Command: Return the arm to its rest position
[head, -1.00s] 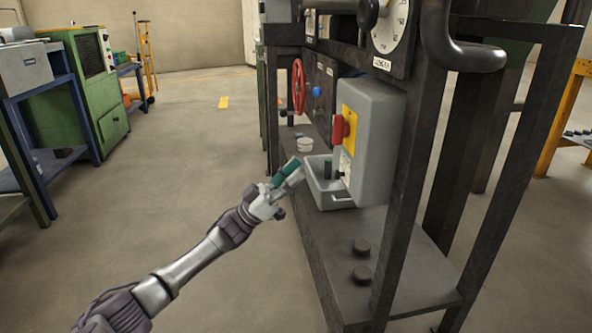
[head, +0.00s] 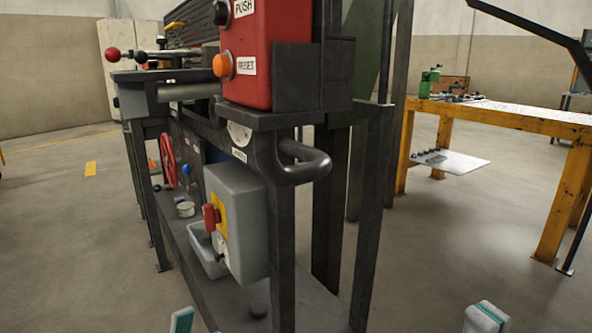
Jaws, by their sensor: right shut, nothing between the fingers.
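My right gripper (head: 485,319) shows at the bottom edge, right of centre. Its pale, teal-edged fingertips are together with nothing between them. A teal fingertip of my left gripper (head: 181,320) pokes up at the bottom edge, left of centre; the rest of it is cut off, so I cannot tell whether it is open or shut. Both arms are out of the picture. Neither gripper visibly touches the dark machine frame (head: 283,240) or the grey switch box (head: 247,225) with its red switch (head: 211,218).
A red control box (head: 262,60) with an orange button and a dark handle (head: 305,165) stick out from the machine. A grey bin (head: 202,252) sits by the switch box on a low shelf. A yellow workbench (head: 500,110) stands right. Floor between is open.

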